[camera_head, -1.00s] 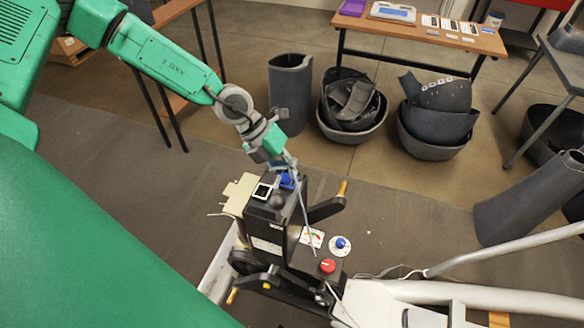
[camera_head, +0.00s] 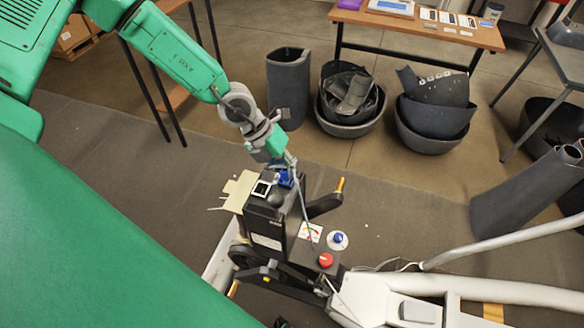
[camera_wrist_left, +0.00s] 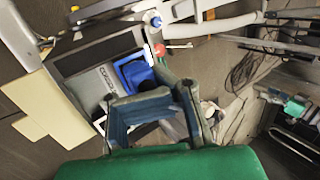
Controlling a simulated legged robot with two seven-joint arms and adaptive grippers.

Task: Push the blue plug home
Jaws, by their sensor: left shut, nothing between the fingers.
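The blue plug (camera_head: 285,179) sits at the top of the black upright housing (camera_head: 265,222), beside a white-framed dark square. In the left wrist view the blue plug (camera_wrist_left: 132,74) shows just beyond the fingers, beside the lettered housing top. My left gripper (camera_head: 284,165) is shut and empty, coming down from the upper left just above the plug. In the left wrist view its blue-grey fingers (camera_wrist_left: 148,102) cover part of the housing top near the plug. I cannot tell whether the fingertips touch the plug, or how deep the plug sits. My right gripper is out of view.
A red button (camera_head: 325,260) and a blue knob (camera_head: 338,238) stand right of the housing. An orange-tipped pedal arm (camera_head: 325,203) sticks out on the right. A cream panel (camera_head: 238,190) is on the left. Dark shells (camera_head: 350,100) stand on the floor behind.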

